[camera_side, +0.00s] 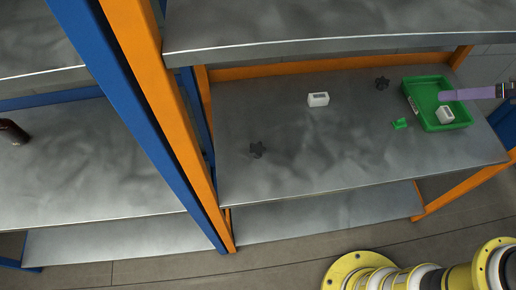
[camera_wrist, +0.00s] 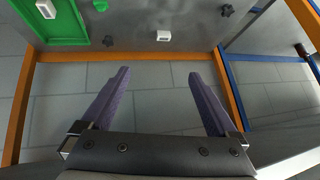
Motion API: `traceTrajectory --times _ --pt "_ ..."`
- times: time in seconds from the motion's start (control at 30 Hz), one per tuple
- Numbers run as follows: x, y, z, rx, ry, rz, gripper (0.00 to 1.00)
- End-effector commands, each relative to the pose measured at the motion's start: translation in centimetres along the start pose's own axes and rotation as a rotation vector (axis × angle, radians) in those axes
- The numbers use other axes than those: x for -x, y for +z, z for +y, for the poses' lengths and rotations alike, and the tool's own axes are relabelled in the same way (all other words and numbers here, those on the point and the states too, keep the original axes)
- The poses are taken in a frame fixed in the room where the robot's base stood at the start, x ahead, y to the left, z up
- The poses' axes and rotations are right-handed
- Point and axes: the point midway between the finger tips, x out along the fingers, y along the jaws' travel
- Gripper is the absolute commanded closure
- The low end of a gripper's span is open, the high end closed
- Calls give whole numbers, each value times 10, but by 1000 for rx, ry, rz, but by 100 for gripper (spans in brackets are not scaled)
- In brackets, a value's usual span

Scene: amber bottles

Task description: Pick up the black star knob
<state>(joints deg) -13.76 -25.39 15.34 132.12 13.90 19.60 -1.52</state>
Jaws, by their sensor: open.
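Two black star knobs lie on the grey metal shelf. One knob (camera_side: 257,150) is at the shelf's left front in the side view, and at the top right of the wrist view (camera_wrist: 227,10). The other knob (camera_side: 382,83) is near the back, just left of the green tray, and shows left of centre in the wrist view (camera_wrist: 108,41). My gripper (camera_wrist: 158,73) is open and empty, with purple fingers spread apart and floor tiles between them. In the side view one purple finger (camera_side: 467,94) shows in front of the tray; its height is unclear.
The green tray (camera_side: 410,95) holds a white block (camera_side: 445,114). A green piece (camera_side: 400,123) and another white block (camera_side: 318,99) lie on the shelf (camera_side: 330,160). Orange and blue posts (camera_side: 165,105) and an upper shelf (camera_side: 310,32) bound the space. A dark bottle (camera_side: 12,131) stands far left.

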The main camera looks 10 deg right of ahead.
Motion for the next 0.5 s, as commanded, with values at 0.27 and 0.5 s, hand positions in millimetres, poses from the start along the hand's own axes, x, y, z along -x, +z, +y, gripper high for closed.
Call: traceTrajectory --times 0.27,0.5 --pt "-134 -17 -74 36 -60 118 6" --pt "-233 34 -145 175 -92 256 6"
